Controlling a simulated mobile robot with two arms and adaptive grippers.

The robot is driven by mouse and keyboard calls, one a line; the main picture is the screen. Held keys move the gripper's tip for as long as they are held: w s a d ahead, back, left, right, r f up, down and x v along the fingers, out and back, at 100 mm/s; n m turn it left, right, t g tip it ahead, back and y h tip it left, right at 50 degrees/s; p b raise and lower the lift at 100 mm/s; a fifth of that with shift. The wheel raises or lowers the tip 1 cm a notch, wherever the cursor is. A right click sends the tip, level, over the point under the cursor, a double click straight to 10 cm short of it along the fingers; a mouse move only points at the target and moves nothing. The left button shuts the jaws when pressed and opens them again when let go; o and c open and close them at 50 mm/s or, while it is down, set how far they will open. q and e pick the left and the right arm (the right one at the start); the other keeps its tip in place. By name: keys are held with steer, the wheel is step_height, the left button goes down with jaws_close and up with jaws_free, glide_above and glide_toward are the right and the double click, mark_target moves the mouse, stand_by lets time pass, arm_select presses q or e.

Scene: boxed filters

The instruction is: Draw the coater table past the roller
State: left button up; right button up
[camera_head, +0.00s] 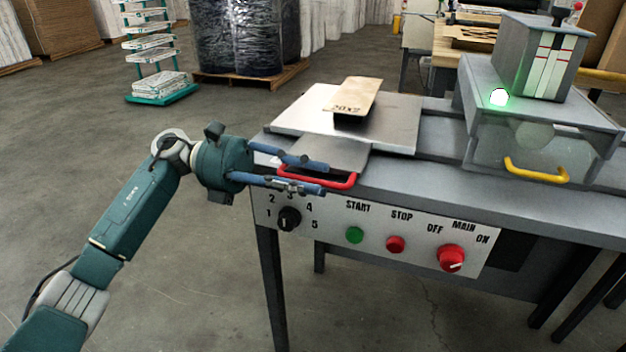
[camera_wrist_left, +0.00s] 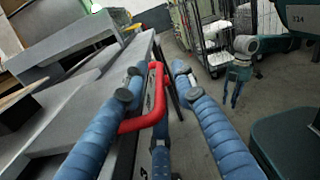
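The coater table (camera_head: 398,132) is a flat metal plate at the left end of the bench rails, with a red handle (camera_head: 350,183) at its front. A brown board marked 20X2 (camera_head: 352,97) rests on it. My left gripper (camera_head: 325,178) is at the handle, its two blue fingers apart. In the left wrist view, the red handle (camera_wrist_left: 158,100) lies between the open fingers (camera_wrist_left: 155,77). The roller (camera_head: 535,135) shows dimly inside the clear-fronted housing to the right. A gripper with parted fingers, apparently my right one (camera_wrist_left: 231,101), hangs clear in the left wrist view.
The front panel (camera_head: 375,228) carries a dial, green and red buttons and a red main switch. The roller housing has a yellow handle (camera_head: 536,172) and a lit green lamp (camera_head: 499,97). A rack (camera_head: 152,60) and wrapped pallet (camera_head: 247,80) stand behind. Floor at left is free.

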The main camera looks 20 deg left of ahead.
arm_select(q)
steer(key=shift+d, duration=0.5)
steer(key=shift+c, duration=0.3)
jaws_close()
steer(key=shift+d, duration=0.1)
